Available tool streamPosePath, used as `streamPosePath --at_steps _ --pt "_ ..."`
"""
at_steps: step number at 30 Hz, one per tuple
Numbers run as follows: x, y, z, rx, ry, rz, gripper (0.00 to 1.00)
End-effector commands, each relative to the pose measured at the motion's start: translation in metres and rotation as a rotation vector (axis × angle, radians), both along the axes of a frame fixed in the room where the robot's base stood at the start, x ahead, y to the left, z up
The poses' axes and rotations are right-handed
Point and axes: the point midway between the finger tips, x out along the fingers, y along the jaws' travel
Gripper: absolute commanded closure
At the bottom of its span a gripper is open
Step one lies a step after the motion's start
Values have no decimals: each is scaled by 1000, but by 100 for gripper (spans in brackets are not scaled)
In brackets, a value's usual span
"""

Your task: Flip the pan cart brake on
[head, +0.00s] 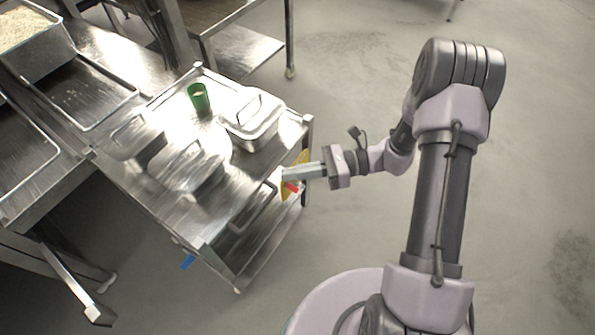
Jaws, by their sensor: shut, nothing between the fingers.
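The pan cart (246,183), a metal cart with a shelf below, stands in the left middle of the head view. On its right side is a yellow plate (302,158) with a small red lever (292,187), which looks like the brake. My gripper (285,174) is shut and empty, with its fingers pointing left at the yellow plate. The fingers cover part of the plate, just above the red lever. I cannot tell whether they touch it. The lever's exact position is too small to read.
Lidded metal pans (252,133) and a green cup (199,97) stand on the cart. A blue tag (187,262) shows at its lower left. A steel counter (100,55) with a rice pan (38,62) adjoins at left.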

Motion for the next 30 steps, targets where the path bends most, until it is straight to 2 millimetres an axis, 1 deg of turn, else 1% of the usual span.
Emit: streamPosePath --at_steps 1,2,3,5,6,8,9,12,13,15,18,27,30 --pt "6 -4 -34 73 96 -81 100" --pt "10 -6 -52 118 150 -137 100" --pt "14 -10 -77 176 222 -210 100" --pt "16 -17 -117 261 325 -326 100" --pt "14 -21 -144 314 391 -403 100" --pt "8 -27 -183 385 482 -514 100" --pt "2 -31 -207 426 535 -583 100" --pt "-17 -37 -256 506 641 -729 100" --pt "-22 -39 -268 523 665 -764 100" --pt "-33 -40 -287 553 707 -824 100" --pt "-41 -41 -300 573 737 -869 100" --pt "-43 -41 -302 576 742 -876 100" --pt "-39 -37 -301 574 741 -873 100"
